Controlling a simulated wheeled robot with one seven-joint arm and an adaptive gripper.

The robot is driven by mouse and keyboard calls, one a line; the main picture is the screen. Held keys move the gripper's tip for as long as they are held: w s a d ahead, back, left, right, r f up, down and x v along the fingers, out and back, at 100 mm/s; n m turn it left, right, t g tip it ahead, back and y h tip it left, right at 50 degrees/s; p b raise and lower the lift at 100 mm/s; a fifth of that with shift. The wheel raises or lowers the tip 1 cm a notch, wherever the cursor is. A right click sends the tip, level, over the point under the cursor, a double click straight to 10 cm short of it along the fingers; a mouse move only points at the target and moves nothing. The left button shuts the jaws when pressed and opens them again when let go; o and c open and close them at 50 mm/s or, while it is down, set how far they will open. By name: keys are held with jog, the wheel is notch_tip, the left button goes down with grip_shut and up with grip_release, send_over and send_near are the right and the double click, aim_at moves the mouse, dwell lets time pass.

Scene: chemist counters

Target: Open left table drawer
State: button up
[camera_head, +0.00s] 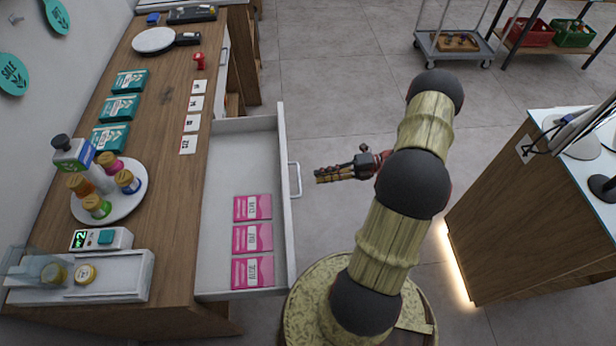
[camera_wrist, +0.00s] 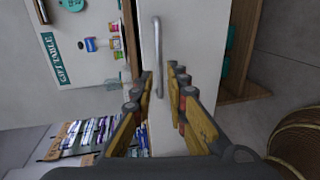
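The left table drawer (camera_head: 236,165) is pulled well out of the wooden counter at left in the head view. Its white front carries a bar handle (camera_head: 296,180). Several pink boxes (camera_head: 252,240) lie in its near half. My gripper (camera_head: 318,175) is just right of the handle, pointing at it, with a small gap between them. In the wrist view, the handle (camera_wrist: 157,50) stands on the white front ahead of the fingertips (camera_wrist: 161,76). The fingers are spread apart, with nothing between them.
The wooden counter (camera_head: 175,105) bears teal boxes, white cards, a round tray of bottles (camera_head: 110,205) and a white plate. A second wooden counter (camera_head: 500,220) stands at right. A cart (camera_head: 455,45) stands at the back. The floor beyond my arm is clear.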

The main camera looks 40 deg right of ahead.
jog(key=v, duration=0.3)
jog(key=shift+s+d, duration=0.15)
jog(key=shift+d, duration=0.05)
dwell(0.5)
